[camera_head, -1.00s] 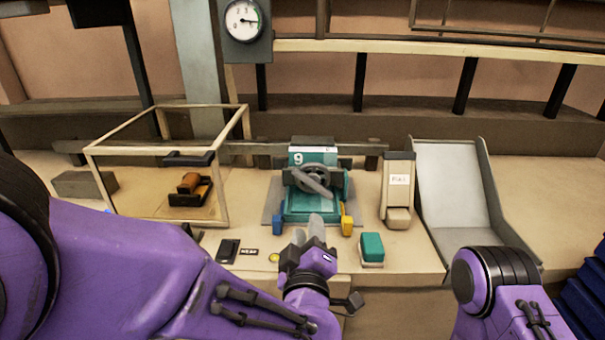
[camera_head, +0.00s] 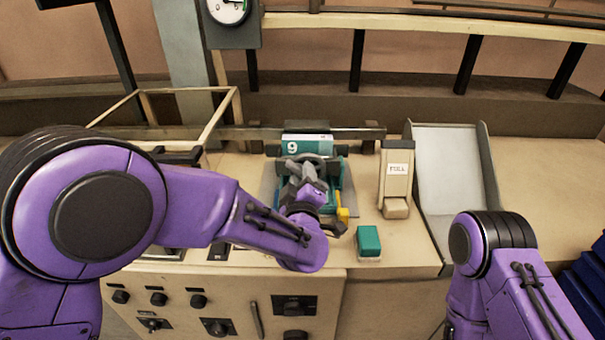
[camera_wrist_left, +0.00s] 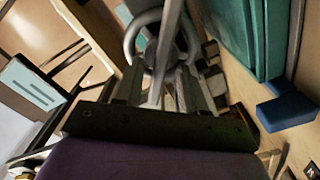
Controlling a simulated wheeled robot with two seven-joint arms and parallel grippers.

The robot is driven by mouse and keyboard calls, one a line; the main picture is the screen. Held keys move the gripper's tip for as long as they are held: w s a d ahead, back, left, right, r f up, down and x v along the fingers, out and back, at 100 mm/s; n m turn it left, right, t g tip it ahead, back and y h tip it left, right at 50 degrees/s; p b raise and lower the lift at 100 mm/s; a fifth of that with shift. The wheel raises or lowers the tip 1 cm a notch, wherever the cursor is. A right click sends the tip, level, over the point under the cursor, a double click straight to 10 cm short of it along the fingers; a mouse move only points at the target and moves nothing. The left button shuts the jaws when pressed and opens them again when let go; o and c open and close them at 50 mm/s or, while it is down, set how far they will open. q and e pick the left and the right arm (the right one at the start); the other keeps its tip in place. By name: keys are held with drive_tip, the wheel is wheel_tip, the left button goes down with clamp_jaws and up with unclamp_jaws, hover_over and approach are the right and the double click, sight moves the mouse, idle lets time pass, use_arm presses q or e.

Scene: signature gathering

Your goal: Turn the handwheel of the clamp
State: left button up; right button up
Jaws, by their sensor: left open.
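The clamp (camera_head: 307,144), teal with a white label reading 9, stands on the bench in the middle of the head view. Its grey handwheel (camera_head: 322,162) is partly hidden behind my left gripper (camera_head: 300,175). In the left wrist view the handwheel (camera_wrist_left: 131,42) shows as a ring with a straight grey bar crossing it. My left gripper (camera_wrist_left: 165,88) is open at the wheel, with the bar running between its fingers. I cannot tell whether the fingers touch it. My right arm is at the lower right, its gripper out of view.
A blue block (camera_wrist_left: 285,108) and a yellow block (camera_head: 343,214) sit by the clamp's base. To the right stand a teal-topped block (camera_head: 368,240), a beige box marked FULL (camera_head: 396,178) and a grey chute (camera_head: 448,170). A frame case (camera_head: 222,115) stands left.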

use_arm(q)
drive_tip(key=shift+s+d+r, duration=0.1)
drive_tip(key=shift+s, duration=0.1)
drive_tip(key=shift+w, duration=0.1)
clamp_jaws()
drive_tip(key=shift+f+n+b, duration=0.35)
drive_tip(key=shift+n+b, duration=2.3)
drive_tip(key=shift+b, duration=0.35)
drive_tip(key=shift+f+n+b, duration=0.35)
drive_tip(key=shift+n+b, duration=2.35)
drive_tip(key=shift+b, duration=0.3)
drive_tip(key=shift+f+n+b, duration=0.35)
drive_tip(key=shift+n+b, duration=2.3)
drive_tip(key=shift+b, duration=0.35)
